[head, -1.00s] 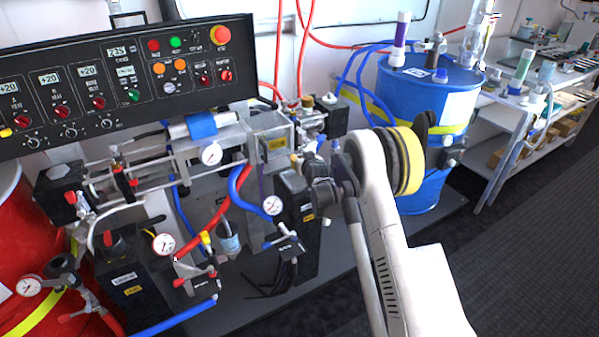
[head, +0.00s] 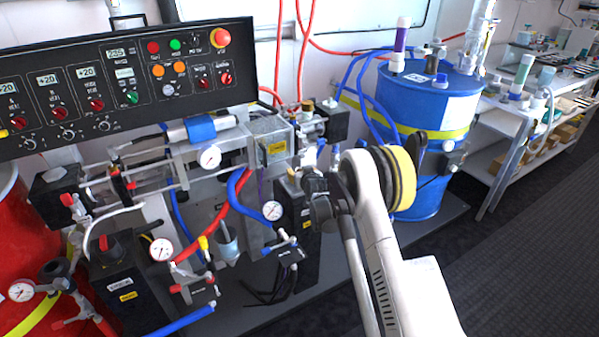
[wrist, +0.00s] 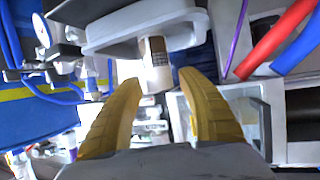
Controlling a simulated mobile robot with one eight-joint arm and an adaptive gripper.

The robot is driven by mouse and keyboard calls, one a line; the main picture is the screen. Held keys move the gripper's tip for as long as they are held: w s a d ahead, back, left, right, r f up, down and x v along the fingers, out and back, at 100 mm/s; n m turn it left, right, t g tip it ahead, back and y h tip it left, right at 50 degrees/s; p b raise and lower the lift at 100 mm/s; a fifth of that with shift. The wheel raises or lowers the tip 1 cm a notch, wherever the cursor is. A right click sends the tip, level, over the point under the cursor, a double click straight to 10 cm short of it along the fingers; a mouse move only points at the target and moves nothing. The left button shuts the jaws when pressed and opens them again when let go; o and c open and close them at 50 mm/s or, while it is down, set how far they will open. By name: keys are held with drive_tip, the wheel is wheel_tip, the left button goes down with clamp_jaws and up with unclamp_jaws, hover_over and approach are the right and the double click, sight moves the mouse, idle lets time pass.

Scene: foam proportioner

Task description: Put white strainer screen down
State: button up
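My gripper (wrist: 160,92) shows in the wrist view with its two yellow fingers spread apart and nothing clasped between them. Just beyond the fingertips is a white cylinder (wrist: 159,79) with a brown, labelled band, under a pale grey block (wrist: 140,25). It appears apart from both fingers. I cannot tell whether this cylinder is the white strainer screen. No strainer screen can be clearly made out in the head view, where my wrist and arm hide the gripper fingers.
The proportioner's metal frame (head: 225,141) and hoses crowd the space around my wrist. A black control panel (head: 125,85) stands above at left. A blue drum (head: 425,103) stands behind my arm, and a shelf table (head: 505,125) is at right. Dark floor at lower right is clear.

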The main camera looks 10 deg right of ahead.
drive_tip(key=shift+s+r, duration=0.1)
drive_tip(key=shift+r, duration=0.15)
drive_tip(key=s+r+g+p, duration=0.3)
drive_tip(key=s+r+p, duration=0.1)
drive_tip(key=s+r, duration=2.05)
drive_tip(key=s+g, duration=0.3)
drive_tip(key=s, duration=2.7)
drive_tip(key=shift+s+d+f+m+g+h, duration=0.2)
drive_tip(key=shift+f+m+g+h, duration=0.1)
drive_tip(key=shift+f+h, duration=0.1)
